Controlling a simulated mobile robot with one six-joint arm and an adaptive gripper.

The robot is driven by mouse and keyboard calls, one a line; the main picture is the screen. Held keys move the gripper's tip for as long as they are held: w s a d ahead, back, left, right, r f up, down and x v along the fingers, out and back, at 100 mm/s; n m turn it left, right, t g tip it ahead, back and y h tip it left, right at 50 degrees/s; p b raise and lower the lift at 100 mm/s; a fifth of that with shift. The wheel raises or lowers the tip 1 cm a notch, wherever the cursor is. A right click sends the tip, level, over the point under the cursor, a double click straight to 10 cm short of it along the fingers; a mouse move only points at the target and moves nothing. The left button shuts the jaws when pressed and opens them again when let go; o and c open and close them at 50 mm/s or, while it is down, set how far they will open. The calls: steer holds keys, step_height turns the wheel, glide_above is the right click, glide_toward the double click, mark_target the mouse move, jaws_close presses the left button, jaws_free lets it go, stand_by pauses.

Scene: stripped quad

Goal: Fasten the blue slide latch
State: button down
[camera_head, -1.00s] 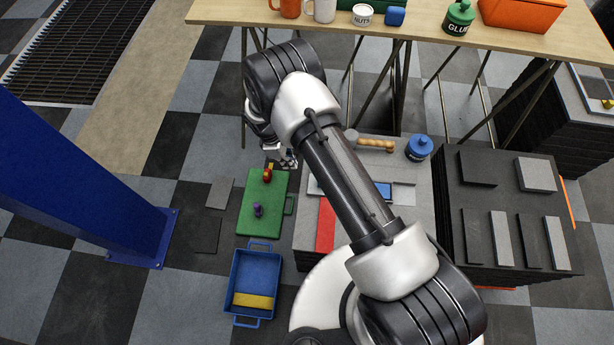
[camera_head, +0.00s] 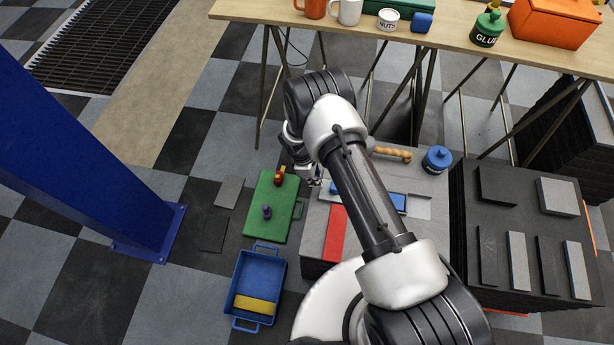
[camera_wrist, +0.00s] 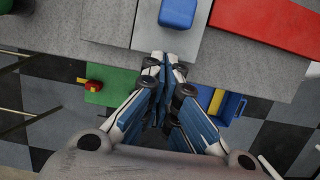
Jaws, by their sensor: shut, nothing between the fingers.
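The blue slide latch (camera_head: 398,203) sits on a pale metal plate (camera_head: 419,207) on the grey worktop; my arm hides part of it in the head view. In the wrist view the blue block (camera_wrist: 178,13) shows at the top edge, cut off by the frame, on the pale plate (camera_wrist: 150,38). My gripper (camera_head: 315,181) is at the left edge of that worktop, left of the latch. In the wrist view its fingertips (camera_wrist: 165,62) are together and empty, over the plate's near end, apart from the blue block.
A red bar (camera_head: 335,233) lies beside the plate. A green board (camera_head: 272,226) and blue tray (camera_head: 240,287) lie left on the floor. A dark block stack (camera_head: 490,230) is right; a wooden table (camera_head: 450,40) is behind.

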steer(key=shift+s+d+r, duration=0.1)
steer(key=shift+s+d, duration=0.1)
steer(key=shift+d, duration=0.85)
steer(key=d, duration=0.3)
steer(key=shift+s+d, duration=0.2)
steer(key=shift+s, duration=0.15)
steer(key=shift+a+r, duration=0.1)
steer(key=v, duration=1.1)
steer(key=shift+r, duration=0.4)
